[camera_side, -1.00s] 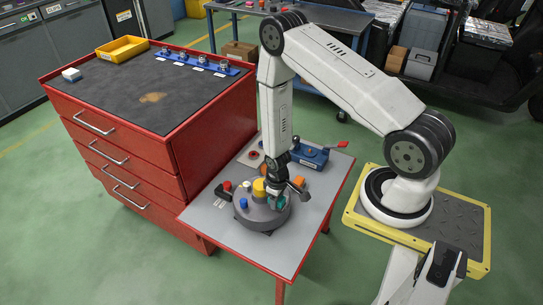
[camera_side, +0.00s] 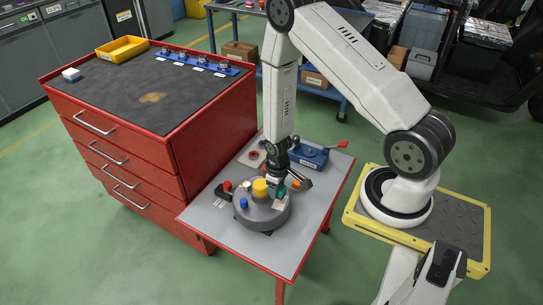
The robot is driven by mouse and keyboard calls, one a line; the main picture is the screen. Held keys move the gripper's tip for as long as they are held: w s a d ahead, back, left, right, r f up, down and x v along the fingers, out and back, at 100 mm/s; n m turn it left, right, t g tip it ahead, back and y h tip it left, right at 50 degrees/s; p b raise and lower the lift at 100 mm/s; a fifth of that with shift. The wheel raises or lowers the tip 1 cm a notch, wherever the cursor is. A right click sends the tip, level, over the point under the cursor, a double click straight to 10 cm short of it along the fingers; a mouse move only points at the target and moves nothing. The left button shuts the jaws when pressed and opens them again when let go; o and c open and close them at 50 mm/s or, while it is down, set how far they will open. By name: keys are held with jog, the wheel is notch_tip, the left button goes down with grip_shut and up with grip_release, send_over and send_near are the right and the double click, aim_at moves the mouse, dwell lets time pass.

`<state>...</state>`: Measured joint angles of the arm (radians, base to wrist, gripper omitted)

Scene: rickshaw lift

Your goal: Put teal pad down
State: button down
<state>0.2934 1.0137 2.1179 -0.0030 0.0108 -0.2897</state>
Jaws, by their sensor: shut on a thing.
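The teal pad (camera_side: 281,193) is at the right side of the round grey turntable-like fixture (camera_side: 258,212) on the small grey-topped table. My gripper (camera_side: 279,185) points down and is shut on the teal pad. The pad looks slightly above the fixture's top, though the gap is too small to be sure. My jaws partly hide the pad and the fixture's back right side.
A blue vise-like device (camera_side: 309,157) with a red-tipped lever stands behind. A red drawer cabinet (camera_side: 140,150) borders the table's left.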

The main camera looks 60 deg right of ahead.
jog(key=s+d+f, duration=0.2)
jog(key=s+d, duration=0.3)
jog(key=s, duration=0.4)
jog(key=s+d+f, duration=0.2)
jog(key=s+d, duration=0.3)
jog(key=s, duration=0.4)
jog(key=shift+s+d, duration=0.15)
jog(key=shift+s, duration=0.15)
jog(key=shift+f, duration=0.1)
jog(key=w+d+f, duration=0.2)
jog(key=w, duration=0.1)
jog(key=w+d+f, duration=0.6)
jog(key=shift+w+d+f, duration=0.1)
jog(key=shift+w+f, duration=0.05)
jog(key=shift+w, duration=0.15)
jog(key=shift+w+d+f, duration=0.3)
jog(key=shift+w+f, duration=0.05)
jog(key=shift+f, duration=0.15)
jog(key=shift+f, duration=0.1)
